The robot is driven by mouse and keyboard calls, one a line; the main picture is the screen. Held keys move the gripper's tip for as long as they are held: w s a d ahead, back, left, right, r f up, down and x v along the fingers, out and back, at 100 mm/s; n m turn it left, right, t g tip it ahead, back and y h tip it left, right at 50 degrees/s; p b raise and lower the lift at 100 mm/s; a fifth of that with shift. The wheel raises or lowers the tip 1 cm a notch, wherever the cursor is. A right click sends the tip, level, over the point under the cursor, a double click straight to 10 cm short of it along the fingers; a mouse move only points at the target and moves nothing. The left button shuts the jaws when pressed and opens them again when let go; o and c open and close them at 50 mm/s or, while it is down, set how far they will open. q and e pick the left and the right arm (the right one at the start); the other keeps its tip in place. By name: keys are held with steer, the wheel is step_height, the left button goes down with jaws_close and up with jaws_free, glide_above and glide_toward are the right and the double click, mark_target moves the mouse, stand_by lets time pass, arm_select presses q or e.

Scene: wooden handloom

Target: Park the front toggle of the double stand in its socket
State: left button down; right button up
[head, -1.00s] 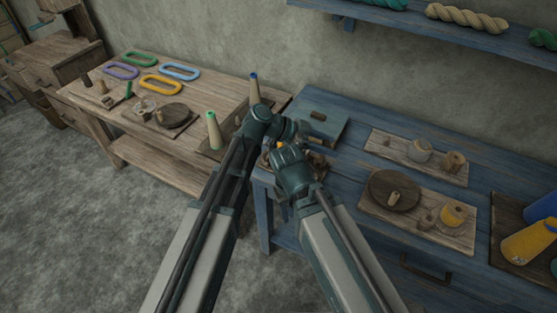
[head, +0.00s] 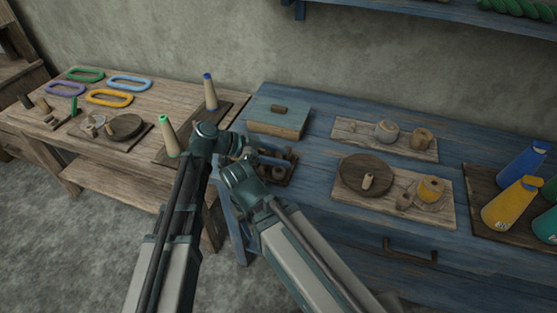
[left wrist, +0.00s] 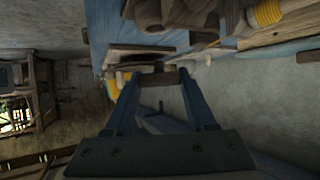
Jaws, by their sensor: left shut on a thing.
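My left gripper (head: 282,152) reaches in from the left over the near left part of the blue table, at a dark wooden stand (head: 285,175) with small pegs. The arms partly cover this stand. In the left wrist view the two blue fingers of my left gripper (left wrist: 160,76) are shut on a short brown wooden piece (left wrist: 160,81), seemingly the toggle, which spans between the fingertips. I cannot make out the socket. My right arm ends close beside the left wrist, and its gripper is hidden.
A blue-grey box (head: 278,118) stands behind the stand. To the right are a board with a dark disc (head: 366,175) and yellow spool (head: 431,188), another small board (head: 350,137), and coloured cones (head: 511,203). Cones on a wooden table (head: 90,123) stand close left of my arms.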

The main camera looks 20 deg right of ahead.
arm_select(q)
steer(key=shift+f+b, duration=2.35)
steer(key=shift+f, duration=0.05)
steer(key=shift+c, duration=0.7)
jaws_free()
steer(key=shift+r, duration=0.1)
steer(key=p+v, duration=0.6)
steer(key=v, duration=0.7)
steer(key=shift+a+p, duration=0.35)
steer(key=shift+r, duration=0.1)
